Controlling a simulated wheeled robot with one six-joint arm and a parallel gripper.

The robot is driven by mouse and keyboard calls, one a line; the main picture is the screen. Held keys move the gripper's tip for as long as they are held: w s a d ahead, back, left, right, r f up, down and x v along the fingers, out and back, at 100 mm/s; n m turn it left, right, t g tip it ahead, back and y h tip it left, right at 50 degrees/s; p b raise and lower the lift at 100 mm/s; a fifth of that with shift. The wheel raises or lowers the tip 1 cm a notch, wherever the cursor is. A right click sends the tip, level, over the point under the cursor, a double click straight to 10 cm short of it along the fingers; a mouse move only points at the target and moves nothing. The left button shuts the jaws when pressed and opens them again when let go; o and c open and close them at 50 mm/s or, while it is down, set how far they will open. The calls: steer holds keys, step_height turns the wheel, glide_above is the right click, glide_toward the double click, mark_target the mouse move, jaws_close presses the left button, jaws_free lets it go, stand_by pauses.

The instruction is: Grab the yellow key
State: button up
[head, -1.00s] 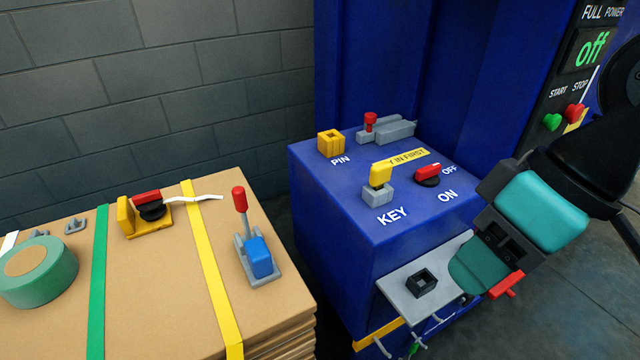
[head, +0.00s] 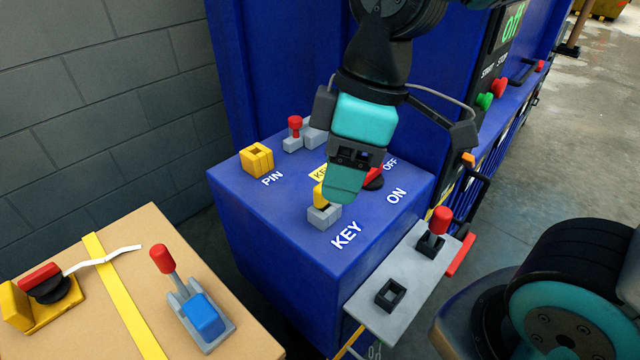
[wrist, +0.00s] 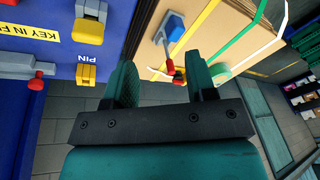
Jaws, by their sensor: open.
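The yellow key (head: 320,194) stands in a grey socket (head: 322,216) on top of the blue cabinet, behind the KEY lettering.
A yellow PIN block (head: 257,159), a red-topped grey latch (head: 294,134) and a partly hidden red switch (head: 374,178) are near the key. A grey shelf (head: 372,315) juts from the cabinet's front. The cardboard stack (head: 100,215) stands left, bearing a red-handled lever (head: 164,262).

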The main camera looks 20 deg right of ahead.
steer(key=w+d+r+n+h+p, duration=0.1)
steer(key=w+d+r+n+h, duration=0.15)
steer(key=w+n, duration=0.85)
steer(key=f, duration=0.4)
steer(key=f+p, duration=0.1)
steer(key=f, duration=0.3)
steer(key=f+p, duration=0.1)
steer(key=f, duration=0.3)
steer(key=shift+d, duration=0.3)
steer(key=shift+s+f+p, duration=0.15)
steer(key=shift+f+p, duration=1.05)
steer(key=shift+f, duration=1.6)
jaws_close()
